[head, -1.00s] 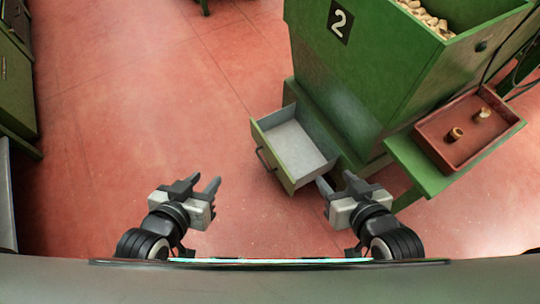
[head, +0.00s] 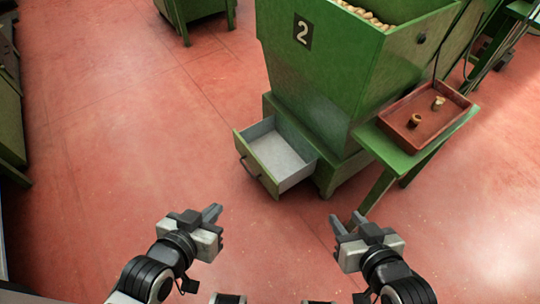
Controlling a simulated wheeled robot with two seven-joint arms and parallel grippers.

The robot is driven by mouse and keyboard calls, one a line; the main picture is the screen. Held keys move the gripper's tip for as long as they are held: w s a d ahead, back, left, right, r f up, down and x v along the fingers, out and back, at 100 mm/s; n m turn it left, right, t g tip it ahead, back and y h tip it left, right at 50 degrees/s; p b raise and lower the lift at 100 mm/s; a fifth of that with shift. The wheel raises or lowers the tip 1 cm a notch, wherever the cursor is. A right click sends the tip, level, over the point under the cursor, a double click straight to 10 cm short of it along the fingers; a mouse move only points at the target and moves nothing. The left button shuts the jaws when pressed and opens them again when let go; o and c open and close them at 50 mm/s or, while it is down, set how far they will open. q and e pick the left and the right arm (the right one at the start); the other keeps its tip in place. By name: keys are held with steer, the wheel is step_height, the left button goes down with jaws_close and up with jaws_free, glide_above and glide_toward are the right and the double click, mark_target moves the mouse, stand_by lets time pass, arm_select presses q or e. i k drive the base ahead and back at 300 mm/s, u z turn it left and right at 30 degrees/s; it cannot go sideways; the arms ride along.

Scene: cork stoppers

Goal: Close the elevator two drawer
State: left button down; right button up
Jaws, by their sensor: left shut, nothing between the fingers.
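The green elevator (head: 345,75) has a white "2" on a black plate (head: 303,32). Its drawer (head: 278,157) at the base is pulled out towards the left front. The drawer is empty with a pale grey inside, and its dark handle (head: 249,167) is on the green front panel. My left gripper (head: 212,214) is shut and empty, in front of the drawer and lower left of it in the head view. My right gripper (head: 347,222) is open and empty, lower right of the drawer. Neither gripper touches the drawer.
A green side stand (head: 392,157) with a red tray (head: 449,111) holding two corks sticks out at the right. Corks fill the hopper top. Green machinery stands at the left edge and at the top. The red floor left of the drawer is clear.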

mark_target(276, 164)
steer(key=z, duration=0.2)
steer(key=i, duration=0.95)
steer(key=u, duration=0.35)
